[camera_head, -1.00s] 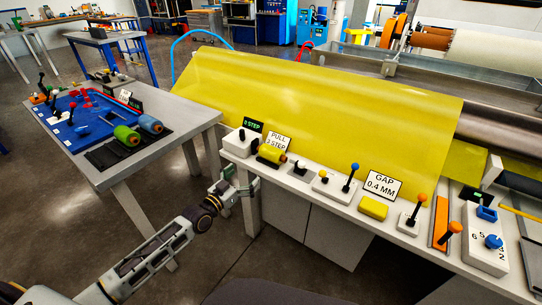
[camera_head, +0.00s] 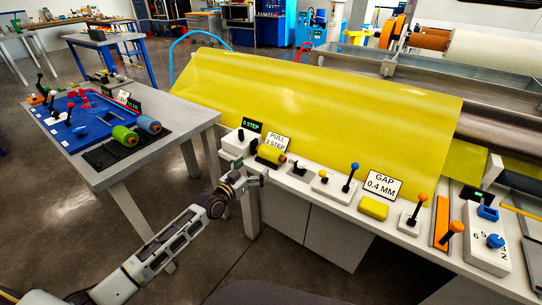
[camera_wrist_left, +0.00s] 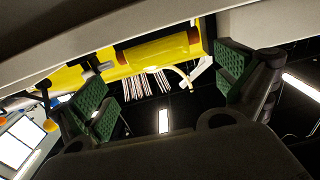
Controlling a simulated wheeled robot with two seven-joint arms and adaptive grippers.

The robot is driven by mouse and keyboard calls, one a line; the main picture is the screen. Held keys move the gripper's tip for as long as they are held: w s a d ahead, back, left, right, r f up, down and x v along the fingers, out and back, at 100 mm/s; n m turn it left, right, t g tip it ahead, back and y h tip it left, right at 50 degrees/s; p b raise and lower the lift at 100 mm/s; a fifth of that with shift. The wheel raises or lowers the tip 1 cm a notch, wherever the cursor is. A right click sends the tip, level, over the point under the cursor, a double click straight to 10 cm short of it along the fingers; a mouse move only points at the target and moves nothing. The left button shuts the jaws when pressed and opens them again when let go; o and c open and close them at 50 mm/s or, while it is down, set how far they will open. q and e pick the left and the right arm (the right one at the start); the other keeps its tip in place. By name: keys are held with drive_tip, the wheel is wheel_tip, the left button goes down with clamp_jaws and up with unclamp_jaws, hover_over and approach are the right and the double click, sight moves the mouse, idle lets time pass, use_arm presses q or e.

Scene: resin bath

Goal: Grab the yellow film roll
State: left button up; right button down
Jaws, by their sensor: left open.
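In the left wrist view the green-padded fingers of the left gripper (camera_wrist_left: 165,88) are spread apart and empty. A yellow roll (camera_wrist_left: 153,51) shows there beyond the gap, apart from the pads. My right gripper is not in view.
The ledge (camera_head: 325,199) also carries a dark-knobbed box, a blue-knobbed lever (camera_head: 350,177), a yellow block (camera_head: 374,208) and orange-knobbed levers. The table (camera_head: 180,118) at left holds green and blue rolls (camera_head: 126,136). Open floor lies between.

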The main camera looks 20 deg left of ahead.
sight(267, 156)
use_arm(q)
drive_tip(key=x, duration=0.2)
drive_tip(key=shift+w+d, duration=0.1)
drive_tip(key=shift+w, duration=0.15)
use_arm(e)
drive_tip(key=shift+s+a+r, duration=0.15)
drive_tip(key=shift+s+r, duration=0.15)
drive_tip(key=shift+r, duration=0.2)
use_arm(q)
drive_tip(key=shift+w+d, duration=0.1)
drive_tip(key=shift+w, duration=0.05)
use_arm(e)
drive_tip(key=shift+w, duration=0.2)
use_arm(q)
drive_tip(key=shift+b+x, duration=0.45)
drive_tip(key=shift+x, duration=0.45)
drive_tip(key=shift+w+d+r, duration=0.1)
drive_tip(key=shift+w+d, duration=0.25)
drive_tip(key=shift+w, duration=0.25)
drive_tip(key=shift+b+x, duration=0.4)
drive_tip(key=shift+x, duration=0.35)
drive_tip(key=shift+w, duration=0.1)
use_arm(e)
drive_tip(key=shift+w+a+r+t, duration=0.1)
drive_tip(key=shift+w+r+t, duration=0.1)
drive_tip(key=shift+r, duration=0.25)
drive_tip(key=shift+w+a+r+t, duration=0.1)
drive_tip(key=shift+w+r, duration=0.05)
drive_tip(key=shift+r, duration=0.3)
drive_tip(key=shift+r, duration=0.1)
